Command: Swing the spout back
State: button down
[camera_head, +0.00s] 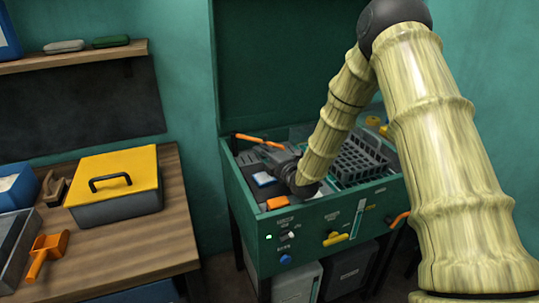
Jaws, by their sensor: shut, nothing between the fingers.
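An orange bar (260,141), which looks like the spout, lies over the back left rim of the green machine (252,240). Its right end runs down toward the dark parts beside my gripper. My gripper (281,168) is low in the left part of the machine's open top, a little below and right of the bar. It is dark, small and partly blended with grey parts around it. Its fingers look shut with nothing visible in them. I cannot tell whether it touches the bar.
A grey slotted basket (360,158) stands in the right of the basin. An orange block (277,203) is at the front rim. Yellow (335,239) and orange (398,219) handles stick out in front. A wooden bench (130,245) with a yellow-lidded box (115,180) stands left.

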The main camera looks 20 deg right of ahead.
aim_at(257, 141)
jog(key=shift+w+d+p, duration=0.2)
jog(key=shift+w+p, duration=0.1)
jog(key=shift+w, duration=0.8)
jog(key=shift+w+d+p, duration=0.15)
jog(key=shift+w+p, duration=0.1)
jog(key=shift+w, duration=0.85)
jog(key=shift+w, duration=0.1)
